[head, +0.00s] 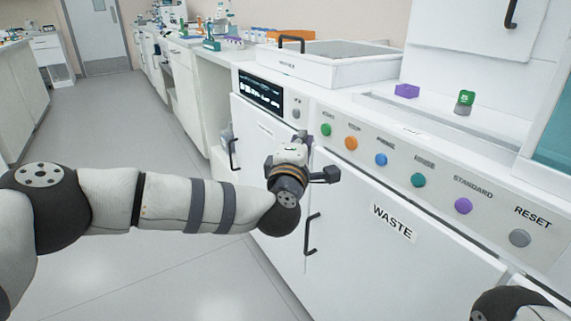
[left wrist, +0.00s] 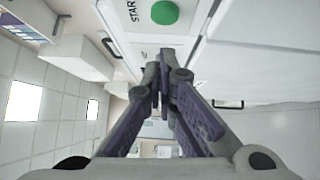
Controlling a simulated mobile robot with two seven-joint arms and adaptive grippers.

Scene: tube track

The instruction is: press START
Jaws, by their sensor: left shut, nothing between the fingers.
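The green START button (head: 326,130) is on the white front panel, at the left end of a row of coloured buttons. In the left wrist view the green button (left wrist: 165,12) is at the top edge, with the START label beside it. My left gripper (head: 302,138) is in front of the panel, just left of and slightly below the button in the head view. Its fingers (left wrist: 164,76) are shut and empty. The fingertips show apart from the button in the wrist view. My right gripper is not in view.
Orange (head: 351,143), blue (head: 381,160), teal (head: 418,180), purple (head: 463,206) and grey RESET (head: 520,238) buttons continue to the right. A dark display (head: 261,93) is left of START. Cabinet doors with handles (head: 311,234) are below. The aisle floor (head: 130,130) is clear.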

